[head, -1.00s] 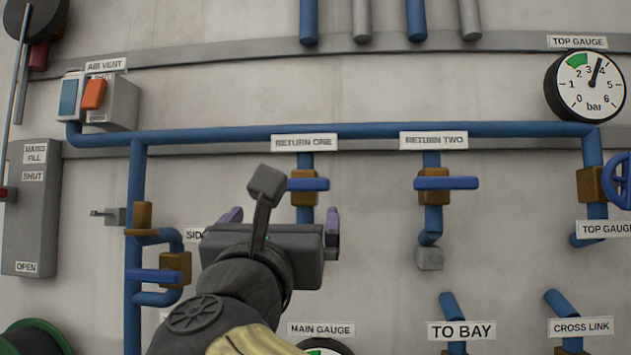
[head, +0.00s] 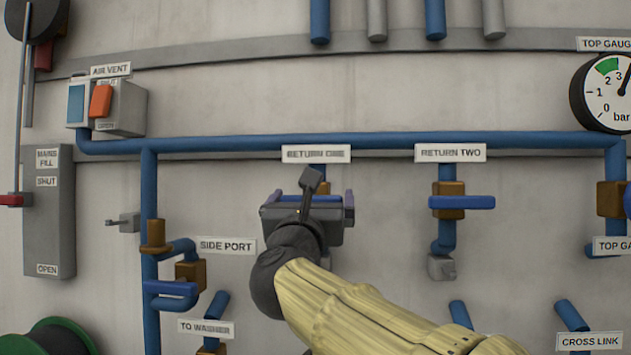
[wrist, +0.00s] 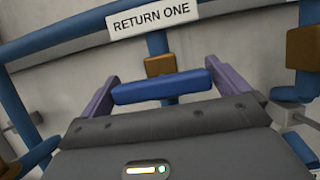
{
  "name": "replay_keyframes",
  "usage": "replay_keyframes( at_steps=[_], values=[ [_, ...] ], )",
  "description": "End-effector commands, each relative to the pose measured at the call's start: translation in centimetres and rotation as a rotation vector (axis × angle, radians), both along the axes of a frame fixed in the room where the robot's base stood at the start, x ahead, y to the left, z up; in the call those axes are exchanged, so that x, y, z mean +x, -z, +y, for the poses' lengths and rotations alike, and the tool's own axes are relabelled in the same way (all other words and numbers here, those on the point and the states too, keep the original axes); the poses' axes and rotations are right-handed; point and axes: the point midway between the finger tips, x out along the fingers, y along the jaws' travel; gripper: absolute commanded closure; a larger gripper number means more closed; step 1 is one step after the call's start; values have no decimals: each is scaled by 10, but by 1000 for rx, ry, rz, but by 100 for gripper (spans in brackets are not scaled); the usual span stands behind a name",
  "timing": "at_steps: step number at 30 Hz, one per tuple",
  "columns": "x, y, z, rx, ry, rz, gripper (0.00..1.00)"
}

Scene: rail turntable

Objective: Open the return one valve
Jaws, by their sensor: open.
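The return one valve has a blue bar handle (wrist: 162,86) on a brown body (wrist: 160,65), under the "RETURN ONE" label (head: 316,154). The handle lies crosswise to its vertical blue pipe (wrist: 157,41). My gripper (head: 314,198) is in front of this valve in the head view and hides most of it. In the wrist view my gripper (wrist: 165,88) is open. Its two purple fingers stand one at each end of the blue handle, with the handle between them. I cannot tell whether either finger touches the handle.
The return two valve (head: 462,202) is to the right, its blue handle also crosswise. The side port valve (head: 170,287) is at lower left. A horizontal blue pipe (head: 390,141) runs above. The air vent box (head: 120,105) and mains fill box (head: 48,220) are farther left.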

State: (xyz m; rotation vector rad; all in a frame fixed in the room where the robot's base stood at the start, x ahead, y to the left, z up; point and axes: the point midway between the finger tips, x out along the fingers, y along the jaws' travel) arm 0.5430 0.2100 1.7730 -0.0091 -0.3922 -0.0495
Motion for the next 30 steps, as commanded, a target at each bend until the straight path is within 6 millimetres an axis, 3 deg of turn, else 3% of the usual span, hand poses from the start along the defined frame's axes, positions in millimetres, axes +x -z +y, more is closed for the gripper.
replay_keyframes(
  at_steps=[4,13,14,18,30],
  values=[
    [12,-7,0,-1,-1,0,0],
    [15,-6,0,0,-1,0,0],
    [15,-6,0,0,-1,0,2],
    [15,-6,-1,0,-1,0,28],
    [15,-5,-1,-44,1,1,28]
  ],
)
